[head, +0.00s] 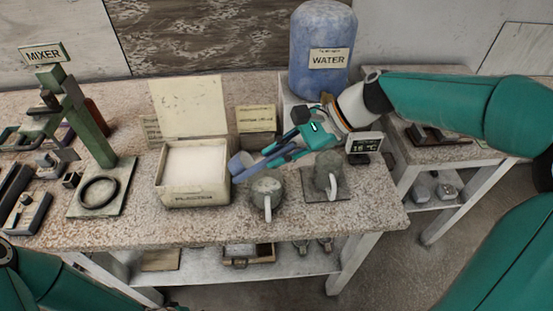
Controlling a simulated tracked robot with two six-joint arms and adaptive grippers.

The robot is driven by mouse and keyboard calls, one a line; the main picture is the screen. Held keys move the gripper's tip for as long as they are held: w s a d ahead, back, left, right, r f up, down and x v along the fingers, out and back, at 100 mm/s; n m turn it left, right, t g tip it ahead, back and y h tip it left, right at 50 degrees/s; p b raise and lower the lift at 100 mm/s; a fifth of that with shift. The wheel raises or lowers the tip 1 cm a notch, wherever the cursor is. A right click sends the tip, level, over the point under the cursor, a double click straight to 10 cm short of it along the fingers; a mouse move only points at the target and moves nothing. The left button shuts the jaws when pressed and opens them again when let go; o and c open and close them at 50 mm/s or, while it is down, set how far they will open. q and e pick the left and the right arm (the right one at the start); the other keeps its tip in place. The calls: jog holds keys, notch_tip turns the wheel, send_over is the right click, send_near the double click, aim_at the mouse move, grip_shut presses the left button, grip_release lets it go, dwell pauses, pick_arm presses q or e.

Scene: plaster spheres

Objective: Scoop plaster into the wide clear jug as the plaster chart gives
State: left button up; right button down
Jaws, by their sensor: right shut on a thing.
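My right gripper (277,152) reaches in from the right and is shut on a blue scoop (241,165). The scoop's cup is at the right edge of the plaster box (192,197); I cannot tell whether it touches. White plaster (195,165) fills the open box. Two greyish see-through jugs with pale handles stand to the right: a squat one (265,187) in front of the gripper, and a taller-looking one (328,169) on a dark square plate (340,193). Their contents are unclear.
A blue water tank (322,50) stands at the back. A small display (364,143) reads 16 °C. Cards (256,119) behind the box are too small to read. A green mixer stand (92,130) and tools fill the left. The front table edge is clear.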

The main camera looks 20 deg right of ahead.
jog(key=shift+d+f+b, duration=0.1)
jog(key=shift+f+b, duration=0.2)
jog(key=shift+b, duration=0.05)
jog(key=shift+r+p, duration=0.25)
jog(key=shift+p, duration=0.1)
jog(key=shift+d+f+y+b, duration=0.15)
jog(key=shift+f+y+b, duration=0.2)
jog(key=shift+b, duration=0.3)
jog(key=shift+s+d+f+t+y+b, duration=0.15)
jog(key=shift+d+t+y+b, duration=0.3)
jog(key=shift+b, duration=0.75)
pick_arm(q)
notch_tip(320, 180, down, 5)
jog(key=shift+r, duration=0.2)
